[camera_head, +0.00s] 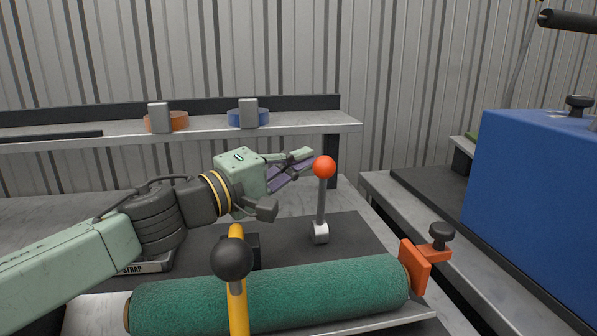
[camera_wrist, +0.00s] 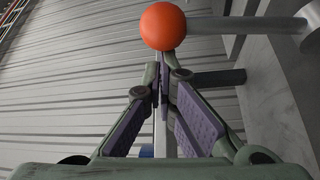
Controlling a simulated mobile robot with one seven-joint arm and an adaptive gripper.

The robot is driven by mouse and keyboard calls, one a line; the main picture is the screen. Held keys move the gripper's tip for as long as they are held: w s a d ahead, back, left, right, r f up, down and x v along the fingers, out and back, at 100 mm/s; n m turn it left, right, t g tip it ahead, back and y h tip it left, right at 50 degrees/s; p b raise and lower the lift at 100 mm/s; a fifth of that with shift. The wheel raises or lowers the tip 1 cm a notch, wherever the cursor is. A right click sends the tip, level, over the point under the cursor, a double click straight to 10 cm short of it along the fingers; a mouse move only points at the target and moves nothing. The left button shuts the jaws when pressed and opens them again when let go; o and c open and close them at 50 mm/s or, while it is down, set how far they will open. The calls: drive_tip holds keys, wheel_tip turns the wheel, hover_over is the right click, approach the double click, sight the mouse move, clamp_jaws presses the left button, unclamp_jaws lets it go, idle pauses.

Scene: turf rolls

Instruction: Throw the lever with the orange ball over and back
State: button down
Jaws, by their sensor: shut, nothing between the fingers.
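The lever (camera_head: 321,205) stands nearly upright on a small pale base on the dark bench mat, with an orange ball (camera_head: 324,167) on its top. My gripper (camera_head: 312,156) is just left of the ball, its fingers pointing right towards it. In the wrist view the ball (camera_wrist: 162,26) is at the top centre, just beyond my fingertips (camera_wrist: 163,62), and the lever's grey rod (camera_wrist: 250,25) runs off to the right. The fingertips are together with nothing held. Whether they touch the ball I cannot tell.
A green turf roll (camera_head: 320,290) lies in front of the lever, with a yellow handle with a black knob (camera_head: 232,258) before it. An orange clamp (camera_head: 415,267) is at its right end. A shelf (camera_head: 210,127) stands behind; a blue box (camera_head: 540,175) is at right.

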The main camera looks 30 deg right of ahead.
drive_tip(key=shift+r, duration=0.1)
wheel_tip(320, 180, up, 10)
idle(0.7)
